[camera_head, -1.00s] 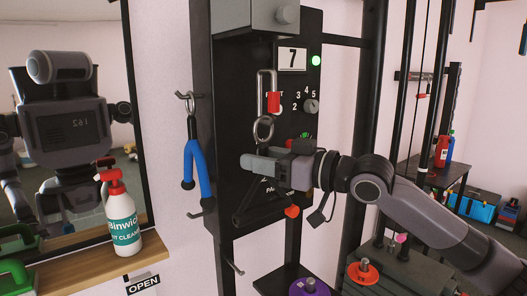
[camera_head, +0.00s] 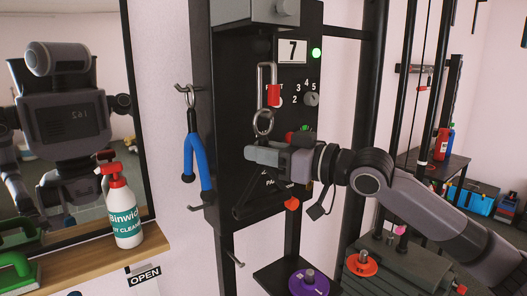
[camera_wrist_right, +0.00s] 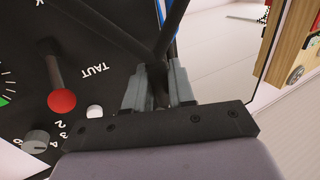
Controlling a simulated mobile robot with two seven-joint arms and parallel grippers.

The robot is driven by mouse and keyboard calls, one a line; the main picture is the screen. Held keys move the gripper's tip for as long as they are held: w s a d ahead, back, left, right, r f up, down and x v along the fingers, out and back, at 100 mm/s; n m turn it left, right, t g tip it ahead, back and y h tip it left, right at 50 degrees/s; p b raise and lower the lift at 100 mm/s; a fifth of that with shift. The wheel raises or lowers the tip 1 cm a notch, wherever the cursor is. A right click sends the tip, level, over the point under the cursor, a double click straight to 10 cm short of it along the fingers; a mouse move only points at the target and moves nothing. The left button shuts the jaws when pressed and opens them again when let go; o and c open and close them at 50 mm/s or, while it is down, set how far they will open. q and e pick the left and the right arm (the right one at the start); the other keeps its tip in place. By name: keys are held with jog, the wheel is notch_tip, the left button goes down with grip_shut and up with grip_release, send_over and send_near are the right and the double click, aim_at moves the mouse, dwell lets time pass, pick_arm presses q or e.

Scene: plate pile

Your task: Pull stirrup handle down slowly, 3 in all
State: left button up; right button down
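The black stirrup handle (camera_head: 243,208) hangs in front of the black machine panel below a metal ring (camera_head: 263,122). My right gripper (camera_head: 264,155) is at the top of the handle, just below the ring, and hides part of it in the head view. In the right wrist view the handle's two dark legs (camera_wrist_right: 166,36) meet between the fingers (camera_wrist_right: 158,90), which look shut on it. The tight contact itself is partly hidden. My left gripper is not in view.
A blue-gripped handle (camera_head: 197,160) hangs left. A spray bottle (camera_head: 124,212) stands on a wooden shelf. Weights stand lower right.

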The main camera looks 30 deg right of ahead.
aim_at(264, 197)
jog(key=shift+f+b, duration=0.8)
jog(key=shift+f, duration=0.65)
jog(key=shift+f+b, duration=0.8)
jog(key=shift+f, duration=0.3)
jog(key=shift+f+b, duration=0.75)
jog(key=shift+f, duration=0.45)
